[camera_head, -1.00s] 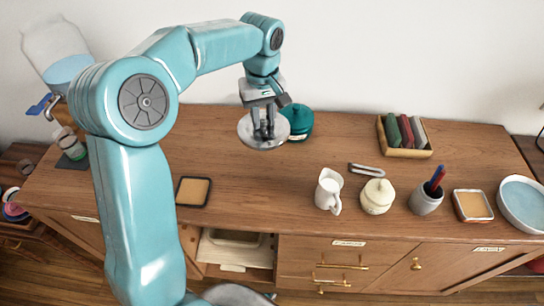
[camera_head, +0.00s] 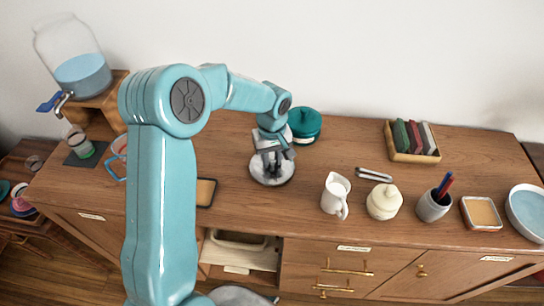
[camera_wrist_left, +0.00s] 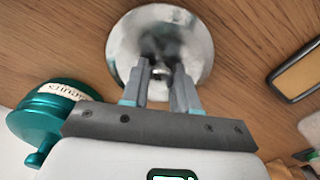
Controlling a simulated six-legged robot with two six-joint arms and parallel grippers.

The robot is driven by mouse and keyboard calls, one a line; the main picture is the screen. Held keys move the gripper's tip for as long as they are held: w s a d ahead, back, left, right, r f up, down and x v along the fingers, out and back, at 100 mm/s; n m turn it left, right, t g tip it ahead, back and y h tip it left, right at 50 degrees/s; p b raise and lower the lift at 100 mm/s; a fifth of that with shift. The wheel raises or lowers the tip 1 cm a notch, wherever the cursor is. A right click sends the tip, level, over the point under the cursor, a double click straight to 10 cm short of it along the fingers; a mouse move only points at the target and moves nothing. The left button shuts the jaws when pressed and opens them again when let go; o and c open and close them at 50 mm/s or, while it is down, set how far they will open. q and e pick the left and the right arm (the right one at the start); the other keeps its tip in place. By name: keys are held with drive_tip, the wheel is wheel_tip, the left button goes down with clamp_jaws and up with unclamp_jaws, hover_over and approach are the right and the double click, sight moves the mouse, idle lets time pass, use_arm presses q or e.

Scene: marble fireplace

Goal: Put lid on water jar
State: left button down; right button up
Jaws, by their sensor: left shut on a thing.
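The water jar (camera_head: 78,62) is a clear glass jar part-filled with blue water, with a tap at its lower left, standing on a wooden stand at the back left. Its top shows no lid. The lid is a round silvery disc (camera_head: 258,176), low over the middle of the cabinet top; I cannot tell whether it touches the wood. My left gripper (camera_head: 271,165) is shut on the lid's middle from above. The left wrist view shows the fingers (camera_wrist_left: 161,92) at the centre of the lid (camera_wrist_left: 198,38), partly hiding its knob. My right gripper is not in view.
A teal pot (camera_head: 304,125) stands just behind the lid. A white pitcher (camera_head: 335,195), a cream pot (camera_head: 383,202), a pen cup (camera_head: 432,206) and a box of books (camera_head: 413,141) stand to the right. My left arm hides part of the cabinet top (camera_head: 235,150) on the left.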

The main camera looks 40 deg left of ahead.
use_arm(q)
drive_tip(key=shift+f, duration=0.2)
drive_tip(key=c, duration=0.9)
unclamp_jaws()
drive_tip(key=shift+o, duration=0.2)
